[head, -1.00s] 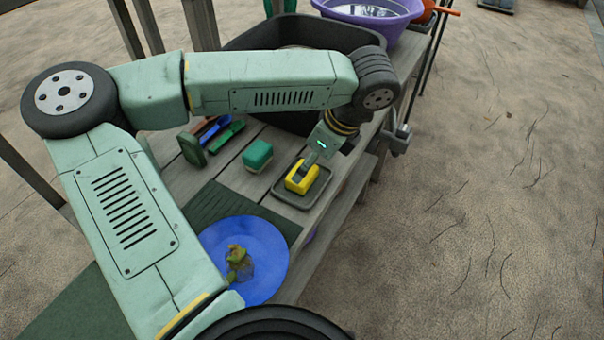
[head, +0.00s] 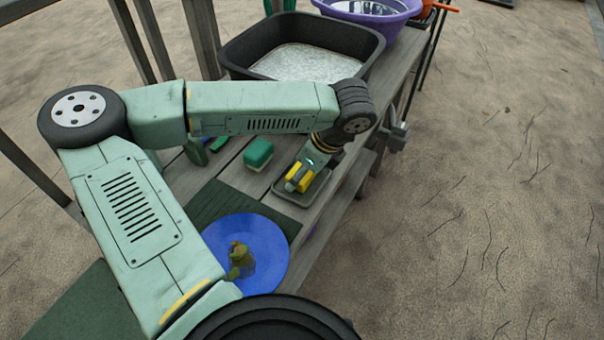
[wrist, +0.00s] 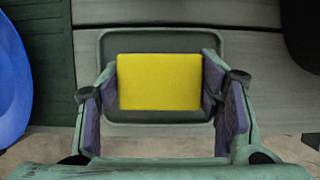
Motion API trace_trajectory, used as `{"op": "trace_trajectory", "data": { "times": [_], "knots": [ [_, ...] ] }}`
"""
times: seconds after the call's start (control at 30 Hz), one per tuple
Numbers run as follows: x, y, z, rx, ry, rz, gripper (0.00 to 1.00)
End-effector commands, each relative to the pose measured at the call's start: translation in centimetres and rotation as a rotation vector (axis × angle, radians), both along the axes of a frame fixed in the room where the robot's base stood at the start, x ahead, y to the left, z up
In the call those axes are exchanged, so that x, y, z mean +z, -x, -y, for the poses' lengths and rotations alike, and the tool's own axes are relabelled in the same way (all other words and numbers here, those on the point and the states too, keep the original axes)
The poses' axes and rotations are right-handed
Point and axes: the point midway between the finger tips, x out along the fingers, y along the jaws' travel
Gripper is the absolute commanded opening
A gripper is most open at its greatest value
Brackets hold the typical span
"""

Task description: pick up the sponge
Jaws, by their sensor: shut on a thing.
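The yellow sponge (head: 305,179) is at the small grey tray (head: 314,195) on the wooden bench. In the wrist view the sponge (wrist: 160,82) is a plain yellow block above the tray (wrist: 160,39), with the tray rim showing around it. My gripper (head: 299,177) is shut on the sponge, with one finger on its left side and one on its right, as the wrist view (wrist: 159,76) also shows. I cannot tell whether the sponge still touches the tray. Its underside is hidden.
A green block with a pale base (head: 258,153) stands left of the tray. A blue plate (head: 225,235) with a greenish lump (head: 240,259) is nearer. A black tub (head: 366,57) with grey contents and a purple basin (head: 398,17) stand behind. Open ground lies right.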

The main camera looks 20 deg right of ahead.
Motion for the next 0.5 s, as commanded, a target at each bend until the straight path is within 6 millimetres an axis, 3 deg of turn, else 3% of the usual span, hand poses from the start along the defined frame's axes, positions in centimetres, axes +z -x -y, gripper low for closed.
{"op": "trace_trajectory", "data": {
  "times": [0.1, 0.5],
  "knots": [
    [0.02, 0.00, 0.00, 0.000, 0.000, 0.000, 0.41],
    [0.57, -0.07, -0.01, 0.001, 0.000, 0.002, 0.40]
  ]
}}
